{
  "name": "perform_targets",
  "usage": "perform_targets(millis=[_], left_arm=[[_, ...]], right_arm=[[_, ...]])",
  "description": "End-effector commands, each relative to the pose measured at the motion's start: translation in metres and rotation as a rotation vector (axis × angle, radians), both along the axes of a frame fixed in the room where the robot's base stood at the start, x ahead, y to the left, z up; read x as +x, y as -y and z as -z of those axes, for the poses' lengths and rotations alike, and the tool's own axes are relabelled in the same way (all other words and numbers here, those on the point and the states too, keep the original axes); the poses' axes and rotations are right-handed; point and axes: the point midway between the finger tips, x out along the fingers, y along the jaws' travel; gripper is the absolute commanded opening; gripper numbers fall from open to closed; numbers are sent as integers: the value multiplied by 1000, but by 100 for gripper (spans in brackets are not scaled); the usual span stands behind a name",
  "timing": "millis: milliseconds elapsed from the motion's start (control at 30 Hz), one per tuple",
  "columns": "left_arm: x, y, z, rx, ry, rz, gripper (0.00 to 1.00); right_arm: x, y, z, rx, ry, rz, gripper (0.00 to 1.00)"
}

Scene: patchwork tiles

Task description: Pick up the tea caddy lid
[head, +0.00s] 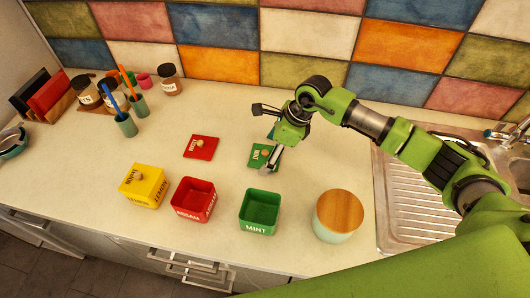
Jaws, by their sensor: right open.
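The green tea caddy lid (254,159) with a small round knob lies flat on the counter, partly hidden by a finger of my right gripper (264,138). My right gripper is open and empty, with one finger over the lid's right side; I cannot tell whether it touches. The open green caddy marked MINT (260,213) stands in front of the lid. A red lid (201,147) with a knob lies behind the open red caddy (193,200). My left gripper is not in view.
A pale round canister with a wooden top (339,211) stands right of the green caddy, near the sink drainer (412,195). Jars (169,80), brush cups (126,124) and a rack (46,93) stand at the back left. The counter behind the lids is mostly clear.

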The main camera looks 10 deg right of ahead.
Motion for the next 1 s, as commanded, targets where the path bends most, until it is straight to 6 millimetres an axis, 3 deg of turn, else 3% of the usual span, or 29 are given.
perform_targets(millis=[233, 400, 767, 1000], left_arm=[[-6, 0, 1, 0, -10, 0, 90], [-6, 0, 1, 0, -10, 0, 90], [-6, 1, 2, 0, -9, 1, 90], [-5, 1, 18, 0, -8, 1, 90]], right_arm=[[0, -1, 2, -1, 1, -1, 82], [0, -1, 2, -1, 1, -1, 41], [1, -1, 1, 0, 2, -1, 41], [2, -1, -14, 1, 7, -1, 41]])
